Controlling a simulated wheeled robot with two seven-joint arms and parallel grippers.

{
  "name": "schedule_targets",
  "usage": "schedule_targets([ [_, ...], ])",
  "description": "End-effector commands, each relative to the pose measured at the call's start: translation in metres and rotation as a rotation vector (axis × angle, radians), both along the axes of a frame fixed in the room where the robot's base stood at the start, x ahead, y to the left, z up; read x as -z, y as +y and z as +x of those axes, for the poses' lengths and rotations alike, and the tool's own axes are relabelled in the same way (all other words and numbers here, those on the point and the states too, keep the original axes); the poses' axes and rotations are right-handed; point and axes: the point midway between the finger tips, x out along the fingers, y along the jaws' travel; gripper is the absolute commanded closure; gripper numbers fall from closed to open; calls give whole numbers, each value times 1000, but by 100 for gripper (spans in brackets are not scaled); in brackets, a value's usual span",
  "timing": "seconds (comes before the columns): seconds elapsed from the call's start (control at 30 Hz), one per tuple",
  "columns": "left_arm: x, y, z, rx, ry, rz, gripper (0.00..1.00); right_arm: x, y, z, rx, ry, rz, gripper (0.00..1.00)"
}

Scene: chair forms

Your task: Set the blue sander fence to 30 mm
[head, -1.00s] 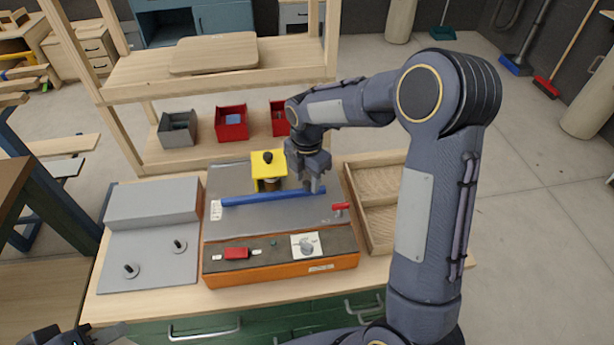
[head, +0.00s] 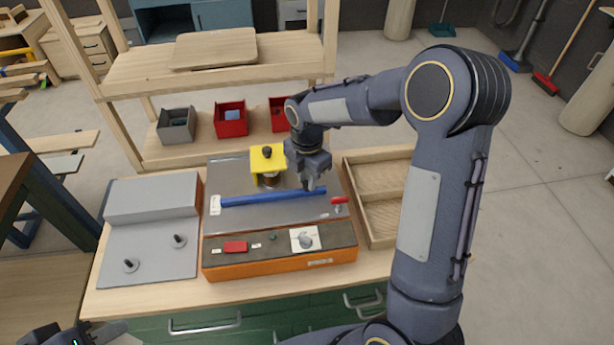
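The blue fence (head: 262,198) is a long bar lying across the grey top of the sander (head: 225,222), in front of a yellow block with a black knob (head: 266,162). A scale plate with a pointer (head: 306,239) and a red switch (head: 236,247) sit on its dark front panel. A red lever (head: 340,200) is right of the fence. My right gripper (head: 308,187) points down at the fence's right part; its fingertips look close together at the bar, but their grip is unclear. My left gripper (head: 118,333) is partly in view at the bottom left, open and empty.
A grey machine with two knobs (head: 150,255) stands left of the sander. An empty wooden tray (head: 378,218) is at its right. Behind are a grey bin (head: 177,125), red bins (head: 231,121) and a wooden shelf (head: 130,70). Green drawers are below the bench.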

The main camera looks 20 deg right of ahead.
Motion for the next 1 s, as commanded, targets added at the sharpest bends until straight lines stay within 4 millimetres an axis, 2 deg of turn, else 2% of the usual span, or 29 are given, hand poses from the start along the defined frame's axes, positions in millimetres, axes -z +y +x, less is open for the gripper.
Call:
schedule_targets([
  [0.03, 0, 0, 0, 0, 0, 0, 64, 0, 0, 0, 0, 0, 0, 70],
  [0.13, 0, 0, 0, 0, 0, 0, 64, 0, 0, 0, 0, 1, 0, 57],
  [0.47, 0, 0, 0, 0, 0, 0, 64, -3, 0, 0, 1, 0, 0, 57],
  [0.57, 2, 0, 0, 0, 0, 0, 64, -14, 0, 1, 1, -3, 0, 57],
  [0.8, 5, 0, 0, 0, 0, 0, 64, -55, 0, 0, 1, -3, 1, 57],
  [1.0, 6, 0, 0, 0, 0, 0, 64, -75, 0, 0, 0, -1, 1, 57],
])
